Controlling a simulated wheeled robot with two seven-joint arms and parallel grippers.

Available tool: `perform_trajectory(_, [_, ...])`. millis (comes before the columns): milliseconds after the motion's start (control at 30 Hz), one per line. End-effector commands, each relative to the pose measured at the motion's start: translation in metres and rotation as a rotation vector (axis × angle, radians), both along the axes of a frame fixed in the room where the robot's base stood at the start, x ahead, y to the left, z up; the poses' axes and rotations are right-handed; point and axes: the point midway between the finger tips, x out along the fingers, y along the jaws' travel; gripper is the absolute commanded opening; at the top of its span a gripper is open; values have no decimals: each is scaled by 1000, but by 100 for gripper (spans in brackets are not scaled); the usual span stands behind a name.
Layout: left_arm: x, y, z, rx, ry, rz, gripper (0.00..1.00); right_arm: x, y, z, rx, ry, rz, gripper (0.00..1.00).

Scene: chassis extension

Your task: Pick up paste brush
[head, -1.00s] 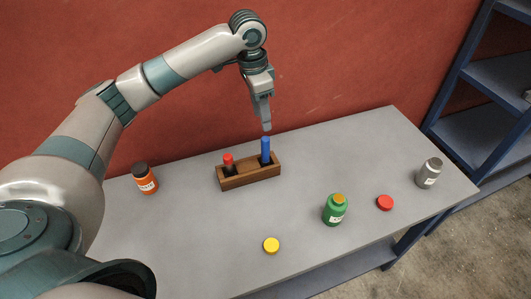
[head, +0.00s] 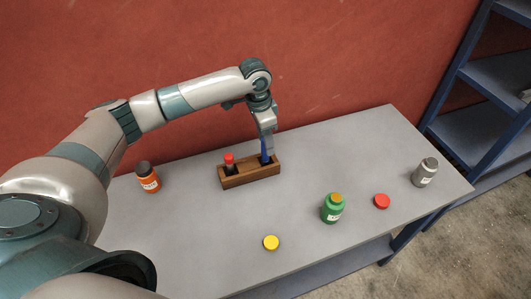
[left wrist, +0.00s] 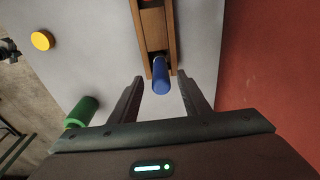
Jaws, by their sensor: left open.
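A blue-handled tool (head: 264,152), which looks like the paste brush, stands upright in the right-hand slot of a wooden holder (head: 249,178). A red-topped tool (head: 229,160) stands in the left-hand slot. My left gripper (head: 267,148) is directly above the right end of the holder, pointing down, and covers part of the blue handle. In the left wrist view, the blue handle (left wrist: 161,76) is between the open fingertips (left wrist: 162,88), with gaps on both sides. The lower part of the tool is hidden in the holder. My right gripper is not in view.
On the grey table (head: 190,240) stand an orange bottle (head: 148,178), a green bottle (head: 333,208) and a grey bottle (head: 425,172). A yellow cap (head: 271,242) and a red cap (head: 381,201) lie near the front. A red wall (head: 340,60) rises behind; blue shelves (head: 480,90) stand at right.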

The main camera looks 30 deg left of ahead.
Motion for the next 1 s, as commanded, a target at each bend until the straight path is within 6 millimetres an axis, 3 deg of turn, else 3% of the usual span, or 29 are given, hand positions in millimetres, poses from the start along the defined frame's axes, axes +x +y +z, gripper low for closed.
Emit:
perform_trajectory(233, [0, 0, -8, 0, 3, 1, 43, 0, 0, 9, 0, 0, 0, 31])
perform_trajectory(600, [4, -1, -49, 1, 1, 1, 43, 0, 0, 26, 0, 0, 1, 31])
perform_trajectory(1000, [5, -2, -51, 1, -1, 0, 43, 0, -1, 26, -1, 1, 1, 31])
